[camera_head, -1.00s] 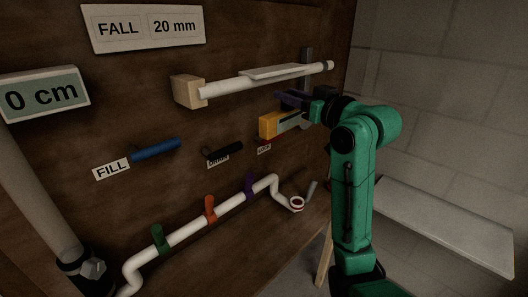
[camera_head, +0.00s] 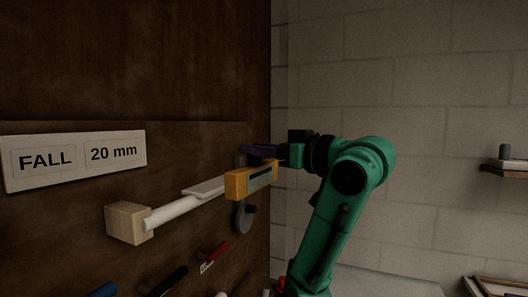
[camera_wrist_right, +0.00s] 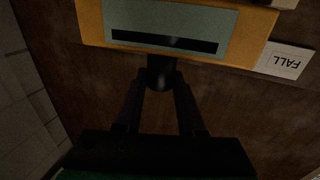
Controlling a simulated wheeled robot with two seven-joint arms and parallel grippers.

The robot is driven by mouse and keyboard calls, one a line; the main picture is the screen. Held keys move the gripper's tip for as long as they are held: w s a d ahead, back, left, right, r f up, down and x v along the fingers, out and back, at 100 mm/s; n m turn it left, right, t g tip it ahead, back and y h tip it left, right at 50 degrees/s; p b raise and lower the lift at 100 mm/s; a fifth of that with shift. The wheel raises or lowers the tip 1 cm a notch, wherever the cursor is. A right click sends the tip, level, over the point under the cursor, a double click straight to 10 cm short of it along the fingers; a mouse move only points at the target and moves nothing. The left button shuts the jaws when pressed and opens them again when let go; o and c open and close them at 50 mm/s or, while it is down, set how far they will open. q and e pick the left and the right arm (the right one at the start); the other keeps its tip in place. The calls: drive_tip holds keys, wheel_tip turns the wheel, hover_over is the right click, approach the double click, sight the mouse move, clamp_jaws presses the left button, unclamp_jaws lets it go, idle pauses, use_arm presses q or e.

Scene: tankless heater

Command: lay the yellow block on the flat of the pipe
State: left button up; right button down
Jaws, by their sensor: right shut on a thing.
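The yellow block (camera_head: 239,188) has a grey panel on its face and is held at the right end of the white pipe (camera_head: 187,208). A pale flat strip (camera_head: 204,187) lies along the top of the pipe, left of the block. My right gripper (camera_head: 264,158) is above and behind the block. In the right wrist view the block (camera_wrist_right: 92,20) fills the top, and my right gripper's fingers (camera_wrist_right: 161,75) are shut on its dark round stub. I cannot tell whether the block touches the pipe. My left gripper is not in view.
A wooden block (camera_head: 128,222) carries the pipe's left end on the brown board. A FALL sign (camera_head: 75,160) is above left. Red (camera_head: 217,250) and black (camera_head: 167,281) handles stick out below. A grey round part (camera_head: 243,217) sits below the yellow block. A shelf (camera_head: 508,171) is far right.

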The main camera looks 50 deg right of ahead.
drive_tip(key=w+d+p, duration=0.1)
drive_tip(key=w, duration=0.5)
drive_tip(key=w+d+p, duration=0.1)
drive_tip(key=w+p, duration=0.1)
drive_tip(key=w, duration=0.3)
drive_tip(key=w+d+f+p, duration=0.1)
drive_tip(key=w, duration=0.5)
drive_tip(key=shift+w+d+f+p, duration=0.1)
drive_tip(key=shift+w+d+p, duration=0.1)
drive_tip(key=shift+w+p, duration=0.15)
drive_tip(key=shift+s+f, duration=0.1)
drive_tip(key=shift+f, duration=0.1)
drive_tip(key=shift+f+b, duration=0.5)
drive_tip(key=shift+b, duration=0.1)
drive_tip(key=shift+c, duration=2.2)
unclamp_jaws()
